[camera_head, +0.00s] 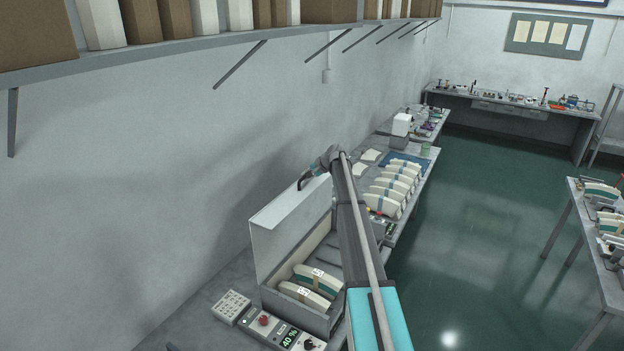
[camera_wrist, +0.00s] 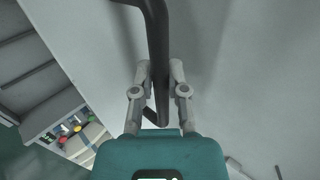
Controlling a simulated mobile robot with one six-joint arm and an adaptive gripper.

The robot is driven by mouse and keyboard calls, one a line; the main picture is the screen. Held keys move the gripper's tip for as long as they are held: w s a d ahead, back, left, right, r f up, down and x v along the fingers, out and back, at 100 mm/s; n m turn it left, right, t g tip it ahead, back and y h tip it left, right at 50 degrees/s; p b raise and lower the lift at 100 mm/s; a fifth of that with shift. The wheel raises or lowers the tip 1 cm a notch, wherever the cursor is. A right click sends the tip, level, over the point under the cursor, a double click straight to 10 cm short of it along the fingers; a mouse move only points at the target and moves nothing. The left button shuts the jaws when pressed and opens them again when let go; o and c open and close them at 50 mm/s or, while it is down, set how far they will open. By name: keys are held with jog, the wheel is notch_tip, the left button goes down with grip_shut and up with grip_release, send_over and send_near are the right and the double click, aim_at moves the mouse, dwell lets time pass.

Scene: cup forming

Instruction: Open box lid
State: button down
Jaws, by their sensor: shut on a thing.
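The grey box (camera_head: 268,302) stands on the bench along the left wall. Its pale lid (camera_head: 283,233) is raised and stands roughly upright, so the inside shows. Curved cream pieces with teal bands (camera_head: 310,287) lie in the box. My gripper (camera_head: 309,176) is at the upper right edge of the lid. In the wrist view, my gripper (camera_wrist: 160,72) has a finger on each side of a dark bar handle (camera_wrist: 160,45) and is shut on it. The pale surface behind the handle fills much of that view. My arm hides the right side of the box.
A control panel (camera_head: 266,330) with a red button and a green display sits in front of the box. A white keypad (camera_head: 231,306) lies beside it. Several cream curved parts (camera_head: 388,187) stand on the bench beyond. A shelf (camera_head: 200,42) overhangs the wall. The green floor (camera_head: 470,230) is clear.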

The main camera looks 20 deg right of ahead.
jog(key=w+a, duration=0.4)
jog(key=w, duration=0.2)
jog(key=shift+a, duration=0.25)
jog(key=shift+w, duration=0.1)
jog(key=c, duration=0.6)
grip_release()
jog(key=shift+r, duration=0.1)
jog(key=shift+c, duration=0.2)
